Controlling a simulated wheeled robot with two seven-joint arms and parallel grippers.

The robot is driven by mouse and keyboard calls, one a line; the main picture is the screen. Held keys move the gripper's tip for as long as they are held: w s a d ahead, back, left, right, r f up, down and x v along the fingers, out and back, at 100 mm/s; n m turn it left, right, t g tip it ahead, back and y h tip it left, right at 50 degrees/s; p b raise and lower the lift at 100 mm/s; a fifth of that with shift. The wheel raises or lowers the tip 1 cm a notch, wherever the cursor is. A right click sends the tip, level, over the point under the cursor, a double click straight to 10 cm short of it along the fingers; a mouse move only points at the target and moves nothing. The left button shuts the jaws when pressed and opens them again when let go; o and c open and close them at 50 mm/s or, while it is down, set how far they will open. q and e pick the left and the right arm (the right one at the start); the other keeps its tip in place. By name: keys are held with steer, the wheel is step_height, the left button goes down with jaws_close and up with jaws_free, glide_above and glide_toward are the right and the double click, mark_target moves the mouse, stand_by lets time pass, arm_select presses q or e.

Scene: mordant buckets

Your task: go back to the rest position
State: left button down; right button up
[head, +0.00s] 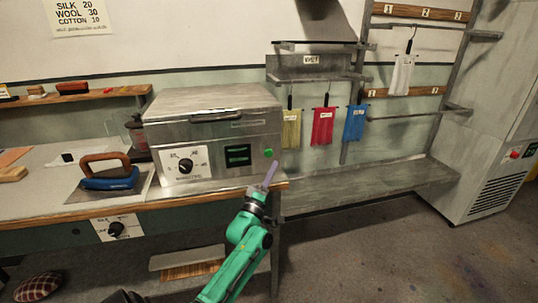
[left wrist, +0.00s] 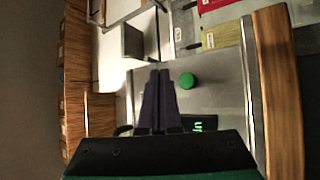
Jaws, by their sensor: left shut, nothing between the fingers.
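My left gripper (head: 272,165) is at the right front of the steel machine (head: 215,103), with its two purple fingers together and nothing between them. In the head view, its tips are just below and right of the green button (head: 268,153) on the machine's front; I cannot tell whether they touch the machine. In the left wrist view, the shut fingers (left wrist: 159,73) point up the picture, and the green button (left wrist: 187,81) shows just right of the tips. My right gripper is not in view.
A blue iron (head: 110,180) stands on a plate on the bench, left of the machine. Yellow, red (head: 322,126) and blue cloths hang at the back, and a white cloth (head: 401,75) hangs higher. The floor at right (head: 400,250) is clear. A grey cabinet (head: 485,120) stands at far right.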

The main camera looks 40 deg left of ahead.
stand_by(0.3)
arm_select(q)
steer(key=s+d+f+m+g+h, duration=0.1)
steer(key=d+f+m+g+h, duration=0.15)
steer(key=f, duration=0.65)
steer(key=d+f+m+g+h, duration=0.1)
steer(key=f+m+g, duration=0.15)
steer(key=f, duration=0.75)
steer(key=s+d+f+m+g+h, duration=0.1)
steer(key=s+d+f+m+g, duration=0.1)
steer(key=s+f, duration=0.35)
steer(key=s+d+f+m+g, duration=0.2)
steer(key=f, duration=0.6)
steer(key=s+d+f+m+g+h, duration=0.1)
steer(key=s+d+f+m+g, duration=0.15)
steer(key=f, duration=0.45)
steer(key=s+d+f+m+g, duration=0.2)
steer(key=s+f, duration=0.4)
steer(key=s, duration=0.5)
steer(key=s+d+f+m+g, duration=0.2)
steer(key=s+f+m+g, duration=0.1)
steer(key=s, duration=0.8)
steer(key=s+d+f+m+g+p, duration=0.1)
steer(key=s+d+f+m+g, duration=0.2)
steer(key=s+f, duration=0.5)
steer(key=s+g, duration=0.1)
steer(key=s, duration=0.2)
steer(key=shift+s+f+g, duration=0.25)
steer(key=shift+f+g, duration=0.05)
steer(key=shift+g, duration=0.05)
